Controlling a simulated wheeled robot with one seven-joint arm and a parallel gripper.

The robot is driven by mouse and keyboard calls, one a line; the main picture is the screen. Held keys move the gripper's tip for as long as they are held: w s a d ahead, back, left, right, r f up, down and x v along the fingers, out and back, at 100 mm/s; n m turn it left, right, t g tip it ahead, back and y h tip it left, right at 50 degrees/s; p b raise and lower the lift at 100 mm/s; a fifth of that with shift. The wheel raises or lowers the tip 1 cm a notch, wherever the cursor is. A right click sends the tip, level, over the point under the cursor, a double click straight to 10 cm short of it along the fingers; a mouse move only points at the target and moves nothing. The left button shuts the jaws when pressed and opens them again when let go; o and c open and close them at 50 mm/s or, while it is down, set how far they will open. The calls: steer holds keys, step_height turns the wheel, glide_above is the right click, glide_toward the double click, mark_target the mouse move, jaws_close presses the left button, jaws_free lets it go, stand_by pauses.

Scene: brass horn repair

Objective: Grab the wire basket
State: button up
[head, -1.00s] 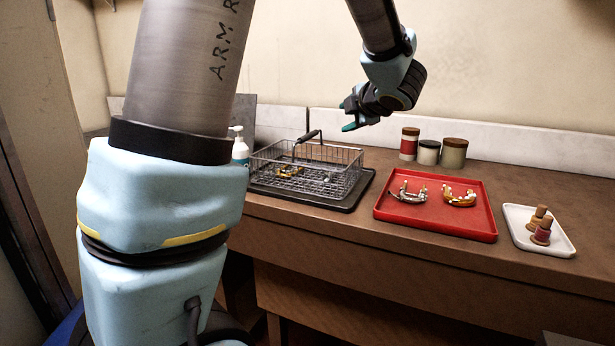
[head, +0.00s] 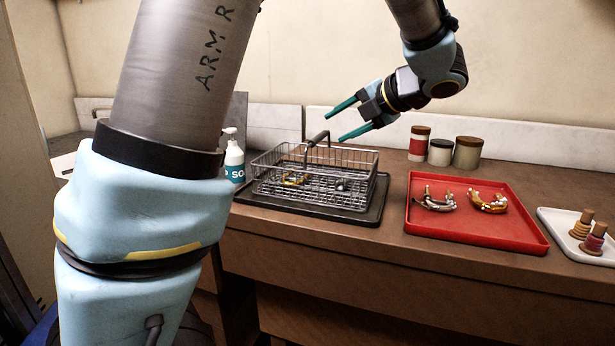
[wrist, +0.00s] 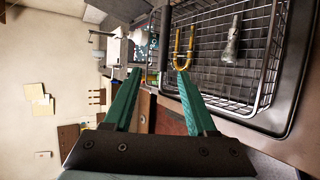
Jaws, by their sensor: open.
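The wire basket (head: 272,182) is a silver mesh basket with a raised dark handle grip (head: 319,138). It sits on a dark mat or tray (head: 366,212) on the bench. Inside lie a brass U-shaped part (wrist: 186,50) and a silver part (wrist: 232,40). My gripper (head: 335,124) is open and empty, its two teal fingers pointing left, above the right back part of the basket and close to the handle. In the wrist view the dark handle grip (wrist: 165,42) shows beyond the fingertips, roughly between them. I cannot see contact.
A soap bottle (head: 234,160) stands left of the basket. A red tray (head: 470,235) with brass and silver horn parts lies to the right, then a white tray (head: 575,245) with spools. Several lidded jars (head: 440,152) stand behind. A low backsplash runs along the wall.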

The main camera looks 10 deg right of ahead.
mark_target(320, 138)
steer(key=p+x, duration=0.1)
steer(key=x, duration=0.4)
steer(key=shift+w, duration=0.2)
steer(key=w, duration=0.1)
steer(key=w+f+p, duration=0.1)
steer(key=w+a+f+p, duration=0.1)
steer(key=w, duration=0.1)
steer(key=shift+f, duration=0.2)
steer(key=shift+w+a+f+p, duration=0.1)
steer(key=shift+w+f+p, duration=0.15)
steer(key=shift+p, duration=0.05)
jaws_close()
stand_by(0.8)
